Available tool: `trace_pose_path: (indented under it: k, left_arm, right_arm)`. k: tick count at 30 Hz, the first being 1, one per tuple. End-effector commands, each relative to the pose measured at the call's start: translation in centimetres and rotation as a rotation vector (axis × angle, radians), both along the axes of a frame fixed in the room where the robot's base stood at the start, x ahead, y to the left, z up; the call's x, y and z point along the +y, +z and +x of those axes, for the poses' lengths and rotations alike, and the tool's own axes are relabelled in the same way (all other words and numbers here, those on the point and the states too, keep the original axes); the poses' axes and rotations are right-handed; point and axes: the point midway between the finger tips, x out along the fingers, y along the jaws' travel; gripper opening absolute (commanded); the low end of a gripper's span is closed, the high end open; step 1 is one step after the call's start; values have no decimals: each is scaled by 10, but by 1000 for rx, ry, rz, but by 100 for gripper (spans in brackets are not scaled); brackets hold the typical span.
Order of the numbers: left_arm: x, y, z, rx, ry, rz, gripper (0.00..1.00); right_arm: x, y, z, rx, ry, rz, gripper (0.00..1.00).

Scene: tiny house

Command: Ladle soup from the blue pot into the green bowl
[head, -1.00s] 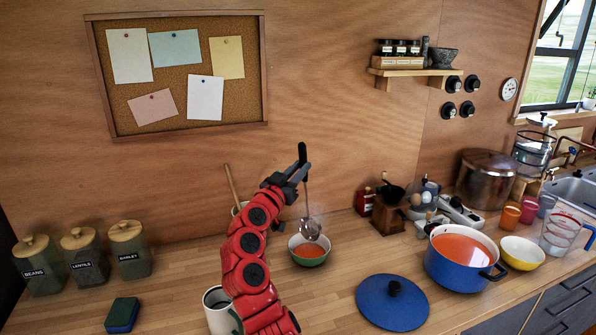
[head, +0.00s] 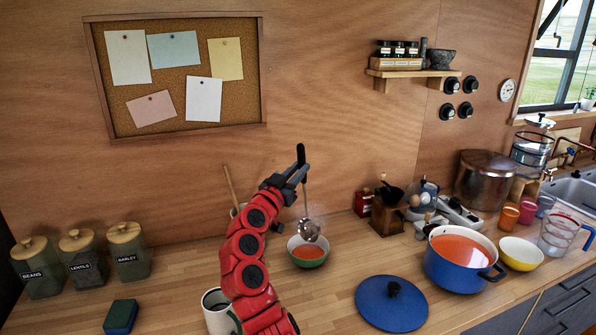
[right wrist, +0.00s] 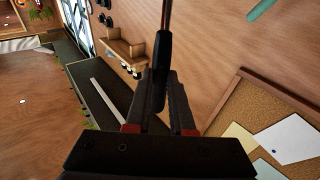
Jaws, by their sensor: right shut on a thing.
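My right gripper (head: 296,174) is shut on the black handle of the ladle (head: 309,229). The handle (right wrist: 163,70) also shows between the fingers in the right wrist view. The ladle hangs nearly upright, with its metal head just above or at the back rim of the green bowl (head: 308,262); I cannot tell if they touch. The bowl holds orange-red soup. The blue pot (head: 452,276) stands open on the counter to the right, with orange-red soup in it. Its blue lid (head: 391,303) lies on the counter in front. My left gripper is not in view.
A yellow bowl (head: 521,254) and a measuring jug (head: 558,238) stand right of the pot. A wooden grinder (head: 386,217) stands behind, between bowl and pot. A white mug (head: 217,312) is beside my right arm. Canisters (head: 84,262) and a sponge (head: 121,316) are at left. Counter between bowl and lid is clear.

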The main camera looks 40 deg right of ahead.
Motion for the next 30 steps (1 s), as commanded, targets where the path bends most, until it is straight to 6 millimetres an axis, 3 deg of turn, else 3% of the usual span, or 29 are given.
trace_pose_path:
  k: [14,30]
  left_arm:
    - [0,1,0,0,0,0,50]
    - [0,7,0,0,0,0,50]
  right_arm:
    - [0,3,0,0,0,-1,0]
    - [0,46,0,-2,-1,0,0]
